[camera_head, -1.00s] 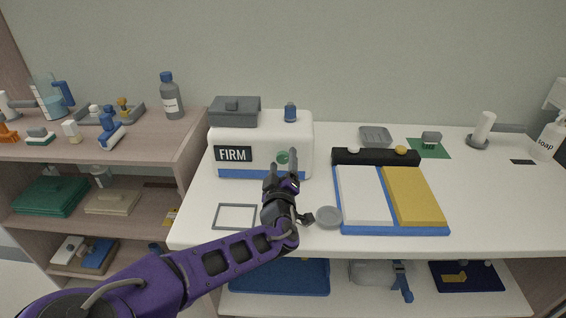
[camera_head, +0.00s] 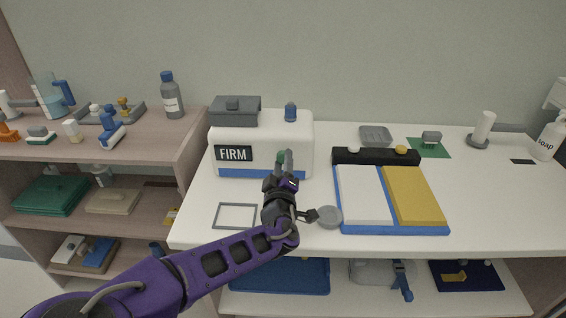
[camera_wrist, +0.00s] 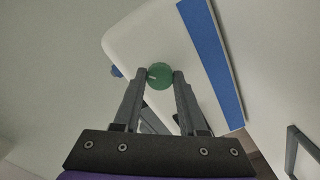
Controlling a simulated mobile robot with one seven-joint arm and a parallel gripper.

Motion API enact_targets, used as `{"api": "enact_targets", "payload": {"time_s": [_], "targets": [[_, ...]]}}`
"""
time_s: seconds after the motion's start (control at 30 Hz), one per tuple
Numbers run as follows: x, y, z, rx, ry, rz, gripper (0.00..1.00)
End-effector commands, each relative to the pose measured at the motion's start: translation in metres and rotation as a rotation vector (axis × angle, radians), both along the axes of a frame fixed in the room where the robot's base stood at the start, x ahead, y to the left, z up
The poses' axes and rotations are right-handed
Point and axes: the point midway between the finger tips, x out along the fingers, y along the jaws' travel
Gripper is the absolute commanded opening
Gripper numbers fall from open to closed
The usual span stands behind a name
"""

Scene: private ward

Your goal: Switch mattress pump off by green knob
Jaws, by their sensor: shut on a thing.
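The mattress pump (camera_head: 262,130) is a white box with a blue band along its base and a black label reading FIRM on its front. In the wrist view the pump (camera_wrist: 190,50) appears tilted. Its round green knob (camera_wrist: 160,75) sits between my two fingertips, with a small pale mark on its face. My gripper (camera_wrist: 160,78) is shut on the green knob, one finger on each side. In the head view my gripper (camera_head: 284,160) reaches the pump's front from below and hides most of the knob.
A grey box (camera_head: 234,112) and a blue knob (camera_head: 291,112) are on the pump's top. A grey frame (camera_head: 235,228) and a round grey disc (camera_head: 328,216) lie in front. A blue-edged board (camera_head: 395,231) lies to the right. The shelf's left section (camera_head: 170,140) holds bottles and trays.

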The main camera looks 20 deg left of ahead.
Motion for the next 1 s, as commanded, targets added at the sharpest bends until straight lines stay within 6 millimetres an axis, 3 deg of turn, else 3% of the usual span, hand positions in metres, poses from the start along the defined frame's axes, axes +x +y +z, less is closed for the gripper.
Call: {"api": "enact_targets", "payload": {"time_s": [0.6,1.0], "targets": [[0.0004,-0.0003,0.0015,-0.549,-0.134,-0.001,0.0],[0.0005,-0.0003,0.0019,-0.803,-0.195,-0.002,0.0]]}}
